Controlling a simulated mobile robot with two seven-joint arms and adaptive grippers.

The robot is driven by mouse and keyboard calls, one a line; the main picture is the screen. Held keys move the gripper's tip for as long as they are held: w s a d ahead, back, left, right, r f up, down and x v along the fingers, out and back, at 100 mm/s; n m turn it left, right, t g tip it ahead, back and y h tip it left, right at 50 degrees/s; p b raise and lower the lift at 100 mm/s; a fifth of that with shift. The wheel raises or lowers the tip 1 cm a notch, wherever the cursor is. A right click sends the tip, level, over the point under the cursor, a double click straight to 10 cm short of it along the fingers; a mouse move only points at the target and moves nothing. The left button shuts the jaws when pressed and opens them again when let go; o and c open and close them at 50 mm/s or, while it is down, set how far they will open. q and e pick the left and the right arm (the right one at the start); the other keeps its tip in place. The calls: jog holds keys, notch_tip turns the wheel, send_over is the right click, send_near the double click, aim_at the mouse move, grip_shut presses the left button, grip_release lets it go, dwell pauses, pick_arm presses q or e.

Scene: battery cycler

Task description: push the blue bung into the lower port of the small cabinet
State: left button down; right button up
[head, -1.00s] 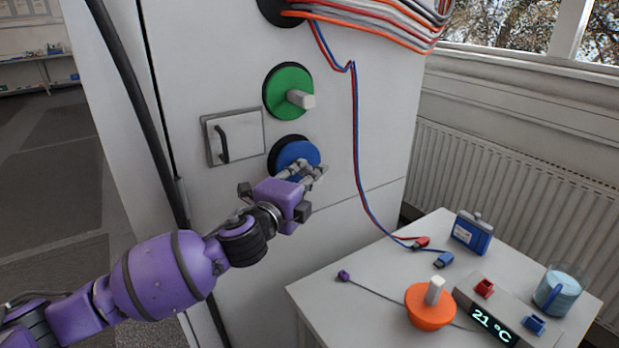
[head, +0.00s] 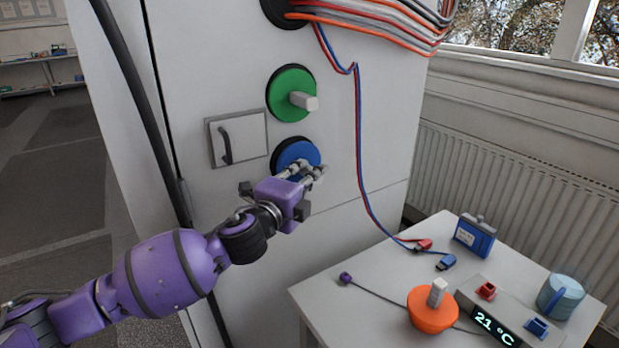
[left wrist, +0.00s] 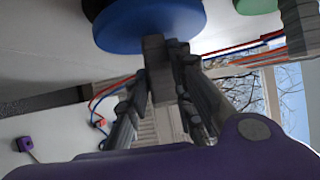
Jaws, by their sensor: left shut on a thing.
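The blue bung (head: 294,153) is at the lower port (head: 274,157) of the pale grey cabinet (head: 250,260). The port's black rim shows along the bung's left and upper edge. My left gripper (head: 307,172) is shut on the bung's grey handle. In the left wrist view, the fingers (left wrist: 162,75) close around the handle below the blue disc (left wrist: 150,28). Part of the dark port rim (left wrist: 92,8) shows behind the disc. How deep the bung sits cannot be told. My right gripper is not in view.
A green bung (head: 287,92) with a pale handle sits in the port above. A small hatch (head: 238,138) is to the left. Red and blue leads hang to the right. A white table (head: 380,270) at lower right holds an orange bung (head: 432,312) and other items.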

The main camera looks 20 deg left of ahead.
pick_arm(q)
jog(key=shift+w+a+r, duration=0.15)
jog(key=shift+w+a, duration=0.1)
jog(key=shift+a, duration=0.05)
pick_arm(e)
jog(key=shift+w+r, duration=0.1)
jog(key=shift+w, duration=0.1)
pick_arm(q)
jog(key=shift+a, duration=0.1)
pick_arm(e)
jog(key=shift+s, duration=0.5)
pick_arm(q)
jog(key=shift+w+a, duration=0.25)
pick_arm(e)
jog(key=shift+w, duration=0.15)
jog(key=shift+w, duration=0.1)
pick_arm(q)
jog(key=shift+w+a, duration=0.15)
jog(key=shift+a, duration=0.05)
jog(key=c, duration=1.5)
grip_release()
jog(key=shift+o, duration=1)
jog(key=shift+f, duration=0.2)
jog(key=o, duration=1.2)
jog(key=shift+o, duration=0.2)
jog(key=shift+r, duration=0.1)
